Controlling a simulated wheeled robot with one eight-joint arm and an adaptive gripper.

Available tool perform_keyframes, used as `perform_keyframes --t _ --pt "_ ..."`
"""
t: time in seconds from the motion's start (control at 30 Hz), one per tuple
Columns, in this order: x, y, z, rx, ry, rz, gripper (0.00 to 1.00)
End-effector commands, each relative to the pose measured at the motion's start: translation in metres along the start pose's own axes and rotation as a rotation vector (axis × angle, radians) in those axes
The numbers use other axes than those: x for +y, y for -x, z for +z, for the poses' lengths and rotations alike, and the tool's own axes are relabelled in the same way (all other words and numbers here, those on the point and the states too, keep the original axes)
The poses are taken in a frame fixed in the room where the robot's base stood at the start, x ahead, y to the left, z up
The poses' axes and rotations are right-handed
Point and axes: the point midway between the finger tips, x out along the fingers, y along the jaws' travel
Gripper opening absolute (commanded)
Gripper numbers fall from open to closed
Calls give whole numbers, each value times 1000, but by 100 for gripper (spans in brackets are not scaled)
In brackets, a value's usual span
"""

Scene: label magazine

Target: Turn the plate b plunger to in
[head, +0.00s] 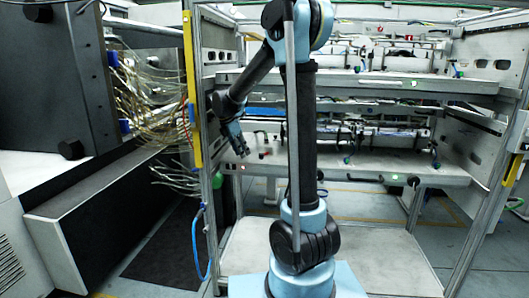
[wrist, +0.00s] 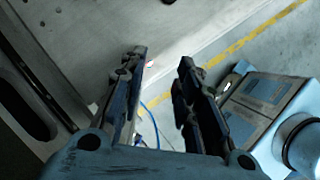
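My gripper (head: 240,147) is at the left end of the lower plate (head: 340,167) of the metal rack, just above its front edge. In the wrist view my gripper (wrist: 162,66) has its two dark fingers apart, with nothing held between them. A small red and dark part (head: 263,154) stands on the lower plate just right of my fingertips. I cannot tell if it is the plate b plunger. No label marking plate b is readable.
An upper plate (head: 430,86) with mechanisms spans the rack above. A rack post with a yellow strip (head: 191,88) stands left of my gripper. Loose clear tubes (head: 150,95) and a blue hose (head: 199,240) hang to the left.

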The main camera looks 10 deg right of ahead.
Motion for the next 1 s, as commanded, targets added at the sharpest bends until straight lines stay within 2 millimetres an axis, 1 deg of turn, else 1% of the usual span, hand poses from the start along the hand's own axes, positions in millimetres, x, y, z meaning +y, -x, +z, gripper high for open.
perform_keyframes --t 0.03,0.13,0.27,0.9,1.0 --pt "3 -1 -1 -2 10 -1 30" --pt "5 -2 2 -4 19 -2 30" --pt "5 -7 12 -4 16 -3 30" --pt "6 -47 112 -4 15 -3 30" --pt "7 -60 111 -4 16 -1 30"
